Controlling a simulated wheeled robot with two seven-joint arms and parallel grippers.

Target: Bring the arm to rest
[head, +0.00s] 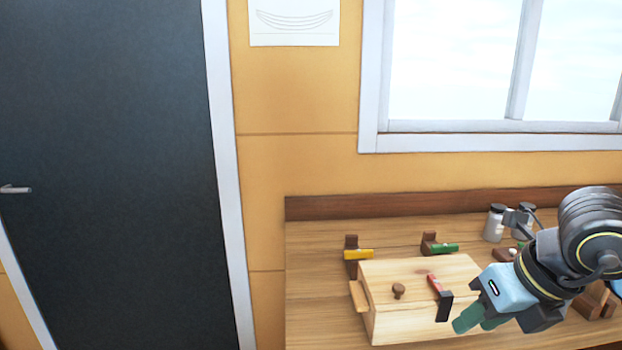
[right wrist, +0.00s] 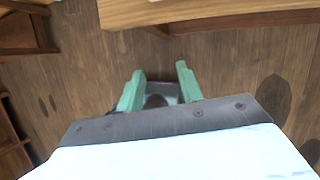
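My right arm comes in from the right in the head view, over the right part of the workbench (head: 320,310). Its gripper (head: 476,320) has green fingers and points down and left, in front of the right end of a pale wooden block (head: 415,325). In the right wrist view the two fingers of this gripper (right wrist: 160,71) stand apart. Nothing is clearly held between them; plank floor (right wrist: 100,60) shows beyond. My left gripper is in neither view.
A dark door (head: 110,180) is at left.

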